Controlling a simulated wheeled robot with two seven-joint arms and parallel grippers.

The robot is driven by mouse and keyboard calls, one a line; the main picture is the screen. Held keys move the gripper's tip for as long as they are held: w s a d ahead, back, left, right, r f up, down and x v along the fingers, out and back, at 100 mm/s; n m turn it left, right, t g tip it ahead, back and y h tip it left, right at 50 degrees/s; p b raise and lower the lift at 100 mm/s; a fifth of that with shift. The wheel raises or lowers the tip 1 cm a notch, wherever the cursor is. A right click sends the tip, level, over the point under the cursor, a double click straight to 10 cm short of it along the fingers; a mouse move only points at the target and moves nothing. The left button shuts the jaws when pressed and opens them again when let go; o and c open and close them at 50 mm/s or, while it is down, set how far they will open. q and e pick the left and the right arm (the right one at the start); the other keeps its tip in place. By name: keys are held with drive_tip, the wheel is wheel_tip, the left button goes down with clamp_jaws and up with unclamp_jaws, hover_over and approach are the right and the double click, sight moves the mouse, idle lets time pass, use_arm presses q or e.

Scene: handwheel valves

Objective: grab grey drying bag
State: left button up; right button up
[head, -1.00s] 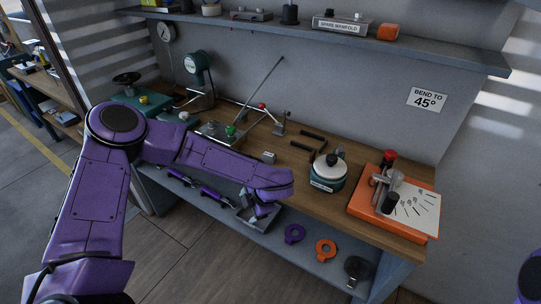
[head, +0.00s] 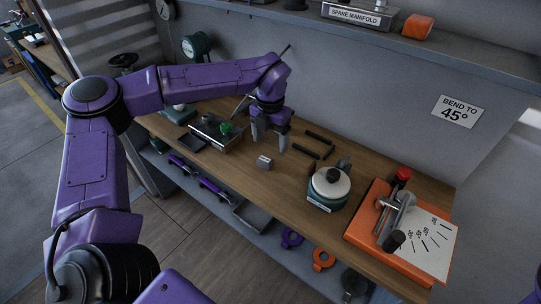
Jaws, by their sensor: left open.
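A small grey block-like packet with a dark label (head: 264,162), which looks like the grey drying bag, lies on the wooden bench top (head: 240,178). My left gripper (head: 269,146) points down over the bench, just behind and above the packet. Its two grey fingers are spread apart, with nothing between them. The fingers do not appear to touch the packet. My right gripper is not in view.
A metal fixture with a green knob (head: 215,132) stands left of the packet. Black L-shaped bars (head: 312,146) lie to the right. A shelf (head: 440,55) overhangs behind.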

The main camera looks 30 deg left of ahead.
sight(265, 159)
use_arm(q)
drive_tip(key=f+p, duration=0.1)
drive_tip(key=f, duration=0.1)
drive_tip(key=a+f+p, duration=0.1)
drive_tip(key=f, duration=0.2)
drive_tip(key=s+f+p, duration=0.1)
drive_tip(key=f, duration=0.1)
drive_tip(key=shift+a+f, duration=0.3)
drive_tip(key=shift+f, duration=0.25)
drive_tip(key=shift+d, duration=0.1)
drive_tip(key=c, duration=1.1)
